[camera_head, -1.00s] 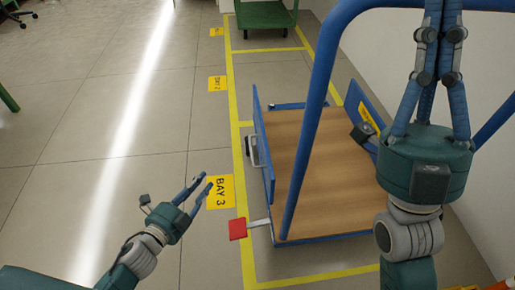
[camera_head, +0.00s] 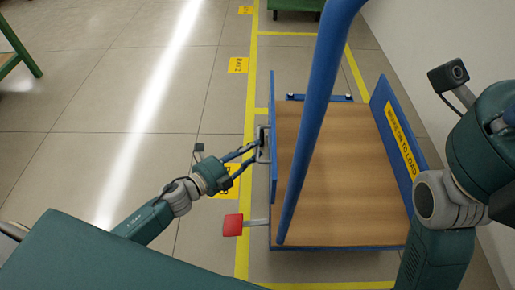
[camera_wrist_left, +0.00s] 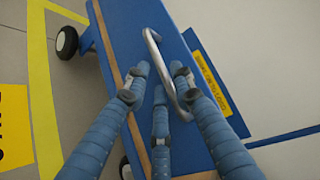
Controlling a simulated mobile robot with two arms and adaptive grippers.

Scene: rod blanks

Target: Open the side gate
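The cart's side gate (camera_head: 273,180) is a narrow blue panel standing upright along the left edge of the wooden deck (camera_head: 330,185). A metal handle (camera_head: 263,146) is on its outer face. My left gripper (camera_head: 247,158) is at this handle. In the left wrist view the gate (camera_wrist_left: 130,22) shows its blue face, and the bar handle (camera_wrist_left: 154,50) runs between my spread fingers (camera_wrist_left: 160,80). The fingers are apart on both sides of the bar; firm contact does not show. My right gripper (camera_head: 494,125) is cut off at the right edge, its fingertips out of sight.
A red pedal (camera_head: 233,225) sticks out from the cart's near left corner. A blue push bar (camera_head: 318,110) crosses above the deck. The far side panel (camera_head: 398,135) bears a yellow sign.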

